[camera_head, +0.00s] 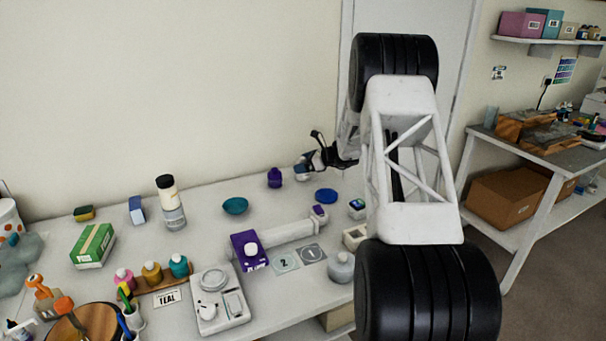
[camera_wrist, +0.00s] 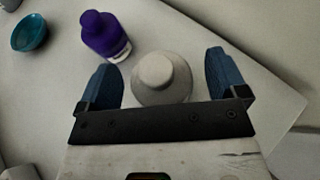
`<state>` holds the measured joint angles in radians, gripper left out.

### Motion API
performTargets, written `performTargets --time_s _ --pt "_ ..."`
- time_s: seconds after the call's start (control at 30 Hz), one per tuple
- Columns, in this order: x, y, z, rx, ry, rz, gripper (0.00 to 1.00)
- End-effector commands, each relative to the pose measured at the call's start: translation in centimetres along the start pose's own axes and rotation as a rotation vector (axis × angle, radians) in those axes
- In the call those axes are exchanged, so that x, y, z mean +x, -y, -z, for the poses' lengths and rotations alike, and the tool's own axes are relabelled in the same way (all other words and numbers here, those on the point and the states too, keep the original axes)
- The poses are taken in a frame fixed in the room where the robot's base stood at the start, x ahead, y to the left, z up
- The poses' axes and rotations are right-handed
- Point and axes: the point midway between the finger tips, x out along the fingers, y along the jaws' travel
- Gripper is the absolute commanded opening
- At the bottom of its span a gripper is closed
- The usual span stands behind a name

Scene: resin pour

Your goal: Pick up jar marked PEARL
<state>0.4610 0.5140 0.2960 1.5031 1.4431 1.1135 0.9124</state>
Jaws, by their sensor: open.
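A pale grey-white jar with a round cap (camera_wrist: 163,80) stands between my gripper's two blue fingers (camera_wrist: 160,66) in the wrist view. The fingers are open, one on each side, with a gap on both sides. The jar's label is hidden, so I cannot read PEARL on it. In the head view my gripper (camera_head: 309,163) is at the back of the table, and the pale jar (camera_head: 302,174) shows partly below it.
A purple bottle (camera_wrist: 103,35) stands close left of the gripper, also in the head view (camera_head: 275,178). A purple box (camera_head: 249,251) and a scale (camera_head: 219,299) stand further forward.

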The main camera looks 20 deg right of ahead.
Motion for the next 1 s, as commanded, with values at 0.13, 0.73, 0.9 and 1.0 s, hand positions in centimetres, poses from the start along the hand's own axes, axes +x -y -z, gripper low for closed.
performTargets --time_s 0.13,0.73,0.9,1.0 --pt "-0.03 0.01 0.02 0.0 0.0 0.0 0.91" --pt "-0.05 0.02 0.04 0.001 0.0 0.0 0.45" --pt "-0.07 0.04 -0.03 0.0 0.0 0.001 0.28" --pt "-0.07 0.04 -0.03 0.0 0.0 0.001 0.28"
